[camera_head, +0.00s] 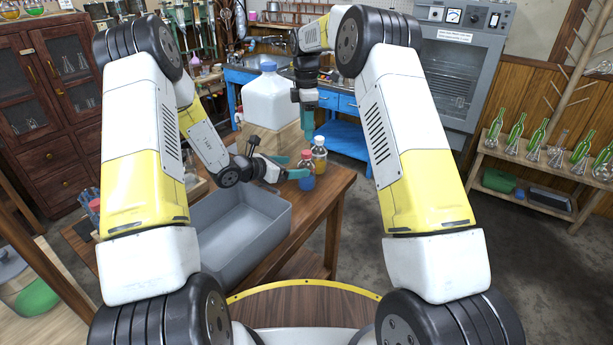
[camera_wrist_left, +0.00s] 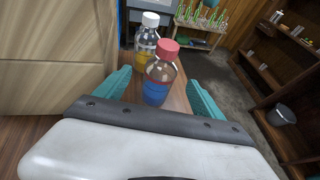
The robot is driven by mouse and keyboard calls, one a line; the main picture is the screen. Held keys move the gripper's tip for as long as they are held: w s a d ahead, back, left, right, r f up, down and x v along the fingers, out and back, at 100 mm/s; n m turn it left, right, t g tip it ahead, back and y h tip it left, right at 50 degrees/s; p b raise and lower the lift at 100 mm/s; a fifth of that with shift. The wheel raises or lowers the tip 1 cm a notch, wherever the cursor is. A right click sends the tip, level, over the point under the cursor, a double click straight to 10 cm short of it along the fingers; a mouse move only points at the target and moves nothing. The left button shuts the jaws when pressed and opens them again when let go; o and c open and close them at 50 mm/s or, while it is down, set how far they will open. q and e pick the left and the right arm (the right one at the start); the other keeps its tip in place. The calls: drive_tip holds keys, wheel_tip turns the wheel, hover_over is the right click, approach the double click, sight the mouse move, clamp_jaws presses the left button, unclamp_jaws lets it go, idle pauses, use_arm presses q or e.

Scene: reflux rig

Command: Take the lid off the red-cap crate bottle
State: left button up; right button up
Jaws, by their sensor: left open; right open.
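The red-cap bottle (camera_head: 306,172), clear with blue liquid, stands upright on the wooden table. Its red cap (camera_wrist_left: 167,49) is on, seen clearly in the left wrist view. My left gripper (camera_head: 292,168) is open and level, reaching in from the left at the bottle. In the left wrist view the bottle body (camera_wrist_left: 158,82) appears between the two teal fingers; I cannot tell whether either touches it. My right gripper (camera_head: 306,118) points down above and behind the bottles, open, with nothing seen in it.
A white-capped bottle (camera_head: 319,155) with yellow liquid stands just behind the red-cap one. A wooden block (camera_head: 262,140) carrying a large white jug (camera_head: 270,98) is behind the left gripper. A grey bin (camera_head: 235,240) sits on the near table. The table's right edge is close to the bottles.

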sight(307, 165)
use_arm(q)
drive_tip(key=x, duration=0.7)
clamp_jaws()
idle(0.3)
